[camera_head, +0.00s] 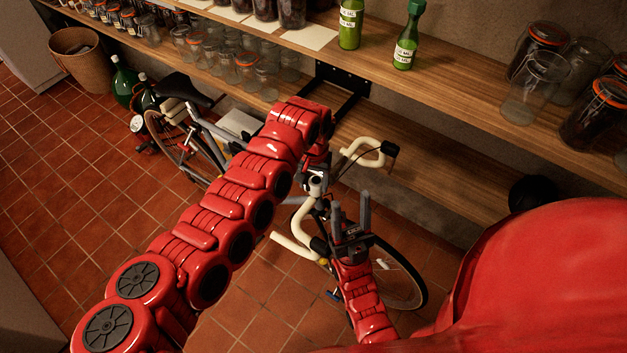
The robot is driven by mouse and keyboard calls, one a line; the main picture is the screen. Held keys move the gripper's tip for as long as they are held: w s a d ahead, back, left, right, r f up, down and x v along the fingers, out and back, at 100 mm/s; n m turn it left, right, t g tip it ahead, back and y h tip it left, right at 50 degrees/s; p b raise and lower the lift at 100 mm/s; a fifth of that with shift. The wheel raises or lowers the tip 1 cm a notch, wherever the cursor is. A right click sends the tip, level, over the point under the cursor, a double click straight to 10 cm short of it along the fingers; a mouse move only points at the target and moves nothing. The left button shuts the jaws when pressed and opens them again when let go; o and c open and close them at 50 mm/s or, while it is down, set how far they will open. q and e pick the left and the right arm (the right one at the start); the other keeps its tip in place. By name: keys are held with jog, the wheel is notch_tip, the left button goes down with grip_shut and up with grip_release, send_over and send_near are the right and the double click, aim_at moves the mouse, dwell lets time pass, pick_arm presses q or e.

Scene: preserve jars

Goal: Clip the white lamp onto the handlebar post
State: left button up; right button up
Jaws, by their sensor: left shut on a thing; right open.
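My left arm comes in from the left and bends down over the bicycle's front. Its gripper (317,166) is seen from above, its fingers mostly hidden by the wrist. It is shut on a small white thing with a dark round spot, which looks like the white lamp (315,182), just above the handlebar post area. Whether the lamp touches the post cannot be told; the post is largely hidden. The cream-taped handlebar (304,232) curves to both sides. My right gripper (352,214) points upward, open and empty, close in front of the handlebar.
The bicycle's front wheel (408,282) stands below right. A wooden shelf (440,85) with glass jars (537,88) and green bottles (406,38) runs behind, above a lower shelf (440,170). A basket (82,60) is far left. Tiled floor (60,190) is open at left.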

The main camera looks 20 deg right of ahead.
pick_arm(q)
jog(key=shift+f, duration=0.2)
jog(key=o, duration=1.2)
notch_tip(320, 180, up, 7)
jog(key=b, duration=0.3)
jog(key=shift+r, duration=0.15)
notch_tip(320, 180, up, 10)
jog(key=b, duration=0.1)
jog(key=shift+b, duration=0.35)
